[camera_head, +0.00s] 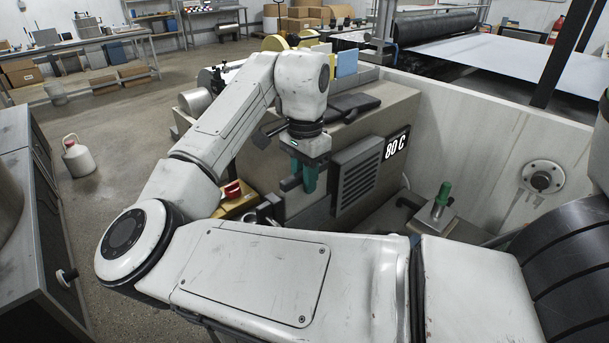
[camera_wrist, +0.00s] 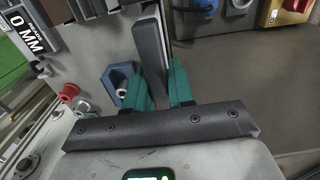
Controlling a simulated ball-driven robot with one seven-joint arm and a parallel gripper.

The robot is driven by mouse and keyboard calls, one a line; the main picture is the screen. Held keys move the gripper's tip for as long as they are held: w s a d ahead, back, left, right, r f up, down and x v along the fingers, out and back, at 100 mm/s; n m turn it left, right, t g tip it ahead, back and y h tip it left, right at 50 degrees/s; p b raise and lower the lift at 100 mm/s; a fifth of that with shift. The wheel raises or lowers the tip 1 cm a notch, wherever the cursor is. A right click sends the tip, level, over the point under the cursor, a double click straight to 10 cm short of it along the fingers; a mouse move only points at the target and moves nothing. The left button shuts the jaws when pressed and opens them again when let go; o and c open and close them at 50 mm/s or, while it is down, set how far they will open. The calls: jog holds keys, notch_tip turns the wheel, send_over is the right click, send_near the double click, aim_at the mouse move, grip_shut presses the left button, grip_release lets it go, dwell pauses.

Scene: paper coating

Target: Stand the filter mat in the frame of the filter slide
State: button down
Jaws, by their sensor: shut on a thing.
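My gripper (camera_head: 304,181) hangs beside the grey-beige machine housing, left of its louvred grille. In the wrist view its green fingers (camera_wrist: 165,85) are shut on a dark grey slab, which I take to be the filter mat (camera_wrist: 150,45). The slab shows nearly edge-on and sticks out past the fingertips. In the head view a small grey part of the filter mat (camera_head: 290,184) shows left of the fingers. I cannot clearly pick out the filter slide or its frame in either view.
The machine housing (camera_head: 405,97) carries a louvred grille (camera_head: 358,178) and an "80 C" sign (camera_head: 396,146). A blue hexagonal part (camera_wrist: 113,75) and a red knob (camera_wrist: 68,92) lie left of the fingers in the wrist view.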

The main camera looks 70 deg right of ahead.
jog(key=shift+f+b, duration=1)
jog(key=shift+f, duration=1.05)
jog(key=c, duration=0.9)
grip_release()
notch_tip(320, 180, up, 11)
jog(key=shift+f, duration=0.1)
dwell(0.3)
